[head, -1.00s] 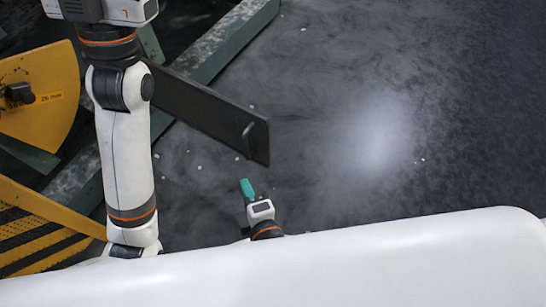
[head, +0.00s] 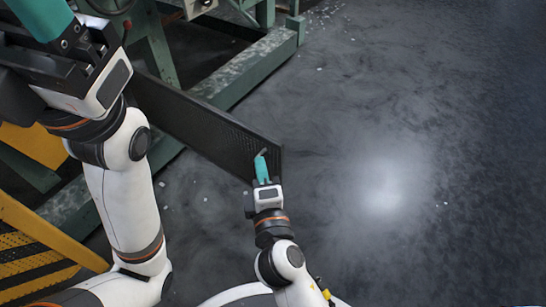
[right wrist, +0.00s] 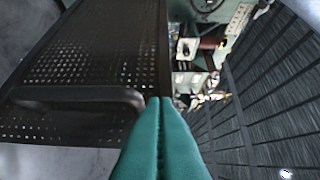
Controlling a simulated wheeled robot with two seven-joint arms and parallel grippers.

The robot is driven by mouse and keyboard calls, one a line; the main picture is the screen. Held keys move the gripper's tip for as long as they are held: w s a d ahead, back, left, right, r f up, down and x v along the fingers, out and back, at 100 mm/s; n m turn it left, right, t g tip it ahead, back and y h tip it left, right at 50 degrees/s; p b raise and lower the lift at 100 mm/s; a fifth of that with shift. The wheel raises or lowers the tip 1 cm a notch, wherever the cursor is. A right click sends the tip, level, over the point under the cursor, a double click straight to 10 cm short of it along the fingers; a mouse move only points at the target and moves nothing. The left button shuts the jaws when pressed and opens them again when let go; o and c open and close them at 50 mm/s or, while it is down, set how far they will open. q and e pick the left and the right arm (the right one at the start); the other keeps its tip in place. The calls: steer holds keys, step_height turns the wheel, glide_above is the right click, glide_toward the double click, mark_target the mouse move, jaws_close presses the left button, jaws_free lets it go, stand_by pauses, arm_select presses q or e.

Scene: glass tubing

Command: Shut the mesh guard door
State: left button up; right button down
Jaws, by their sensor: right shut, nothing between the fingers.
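The mesh guard door (head: 205,125) is a dark perforated panel standing out at an angle from the green machine frame. A bar handle (right wrist: 80,95) shows near its free end in the right wrist view, left of my fingers. My right gripper (head: 261,168) is shut and empty, its teal fingertips at the door's free end, close to the handle. In the right wrist view the shut fingers (right wrist: 160,135) overlap the door's edge; I cannot tell whether they touch. My left gripper (head: 35,15) is at the top left, cut off by the picture edge.
Green frame beams (head: 250,65) run behind the door. A yellow striped guard (head: 35,250) is at the lower left. Dark open floor (head: 400,130) lies right of the door. A dark slatted surface (right wrist: 265,95) is on the right in the right wrist view.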

mark_target(270, 143)
steer(key=shift+w+d+b, duration=0.3)
steer(key=shift+w+d, duration=0.95)
steer(key=shift+w, duration=0.25)
